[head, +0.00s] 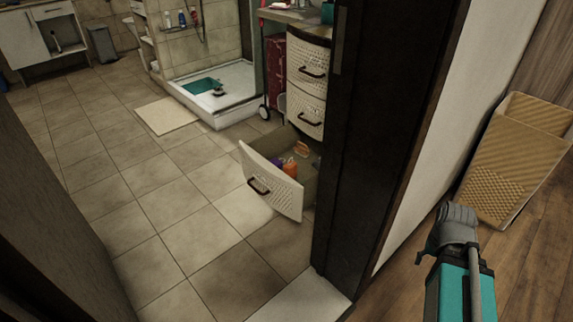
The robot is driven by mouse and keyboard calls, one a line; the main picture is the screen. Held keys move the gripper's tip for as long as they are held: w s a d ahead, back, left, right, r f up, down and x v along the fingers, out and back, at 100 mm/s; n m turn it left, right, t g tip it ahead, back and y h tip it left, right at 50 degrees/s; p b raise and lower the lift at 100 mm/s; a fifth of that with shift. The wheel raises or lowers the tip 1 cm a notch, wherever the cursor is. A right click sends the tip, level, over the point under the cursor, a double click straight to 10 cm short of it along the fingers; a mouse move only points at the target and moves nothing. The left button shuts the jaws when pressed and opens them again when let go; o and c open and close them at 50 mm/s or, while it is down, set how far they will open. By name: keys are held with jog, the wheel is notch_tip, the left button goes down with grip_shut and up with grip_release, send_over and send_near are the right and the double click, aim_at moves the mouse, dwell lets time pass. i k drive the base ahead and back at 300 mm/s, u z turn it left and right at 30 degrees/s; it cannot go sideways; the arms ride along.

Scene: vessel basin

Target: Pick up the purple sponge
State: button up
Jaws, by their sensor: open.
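A small purple item (277,164), which looks like the purple sponge, lies inside an open drawer (270,184). Only part of it shows above the patterned white drawer front, and the rest is hidden. An orange item (290,168) is close to its right in the same drawer. The drawer is the low one of a cabinet (307,74), just beyond the dark door frame. My gripper is not in view.
The dark door frame (366,130) stands between the wooden floor and the tiled room. Open tiled floor (160,215) lies left of the drawer. A woven basket (507,172) and a teal and grey device (458,275) are at right. A shower tray (240,100) is farther back.

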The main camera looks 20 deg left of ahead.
aim_at(275, 161)
jog(key=z, duration=0.25)
jog(key=k, duration=0.6)
jog(key=u, duration=1.2)
jog(key=i, duration=1)
jog(key=u, duration=0.05)
